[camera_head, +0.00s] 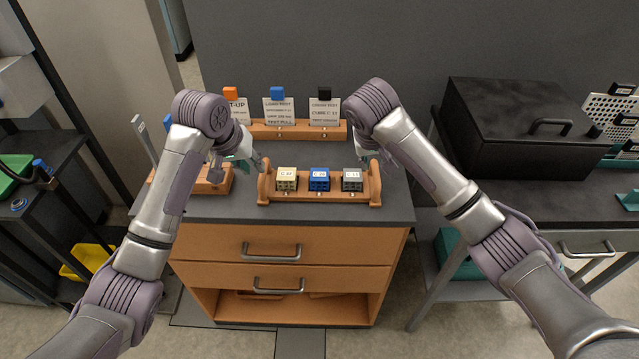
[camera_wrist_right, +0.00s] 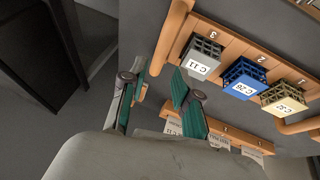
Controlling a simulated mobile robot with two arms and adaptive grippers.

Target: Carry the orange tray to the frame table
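The orange tray (camera_head: 330,200) stands on the dark top of a wooden drawer cabinet. It has a raised handle at each end and holds a beige cube (camera_head: 287,180), a blue cube (camera_head: 319,179) and a grey cube (camera_head: 352,180) in a row. My right gripper (camera_head: 369,158) is at the right handle. I cannot tell which surface is the frame table.
Behind the tray, a wooden rack (camera_head: 300,131) holds cards with orange, blue and black clips. Another wooden block (camera_head: 212,181) sits left of the tray. A black lidded box (camera_head: 520,125) stands on the right bench. A yellow bin (camera_head: 88,262) is low at left.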

